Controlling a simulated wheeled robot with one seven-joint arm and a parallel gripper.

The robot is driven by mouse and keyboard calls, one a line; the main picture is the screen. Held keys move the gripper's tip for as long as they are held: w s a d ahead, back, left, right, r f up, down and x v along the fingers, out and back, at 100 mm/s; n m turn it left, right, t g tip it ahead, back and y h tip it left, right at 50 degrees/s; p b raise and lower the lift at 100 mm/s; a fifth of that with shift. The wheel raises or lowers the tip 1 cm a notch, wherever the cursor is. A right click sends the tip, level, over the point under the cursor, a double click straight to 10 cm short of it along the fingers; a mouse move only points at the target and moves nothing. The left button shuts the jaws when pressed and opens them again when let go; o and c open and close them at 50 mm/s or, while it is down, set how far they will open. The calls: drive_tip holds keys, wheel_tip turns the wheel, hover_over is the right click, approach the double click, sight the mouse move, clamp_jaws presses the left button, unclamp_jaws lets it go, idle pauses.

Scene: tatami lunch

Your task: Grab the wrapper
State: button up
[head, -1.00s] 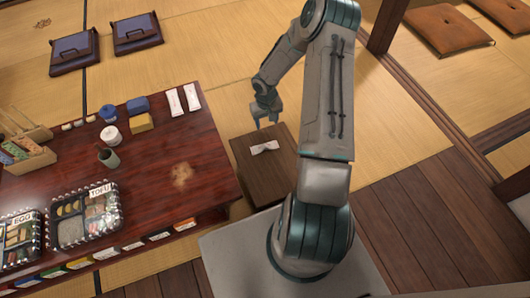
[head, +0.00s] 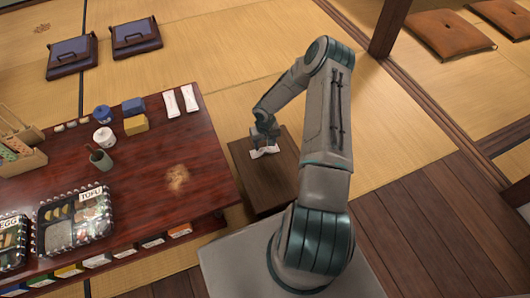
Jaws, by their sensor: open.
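The white wrapper (head: 264,152) lies on a small dark wooden stand (head: 283,187) to the right of the large table. It looks twisted, with flared ends. My gripper (head: 263,143) is open, pointing down right at the wrapper. Its fingers cover the middle of the wrapper in this view. I cannot tell whether they touch it.
The large red-brown table (head: 150,217) stands just left of the stand. It holds a tofu bento (head: 75,222), a green cup (head: 101,159), a white jar (head: 104,138), a yellow box (head: 136,125) and two white packets (head: 180,101). Tatami floor lies open behind the stand.

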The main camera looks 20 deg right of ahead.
sight(265, 150)
wheel_tip(265, 150, down, 3)
drive_tip(key=shift+w+a+r+b, duration=0.1)
drive_tip(key=shift+b, duration=0.25)
drive_tip(key=c, duration=1.1)
drive_tip(key=shift+o, duration=0.2)
drive_tip(key=shift+r, duration=0.1)
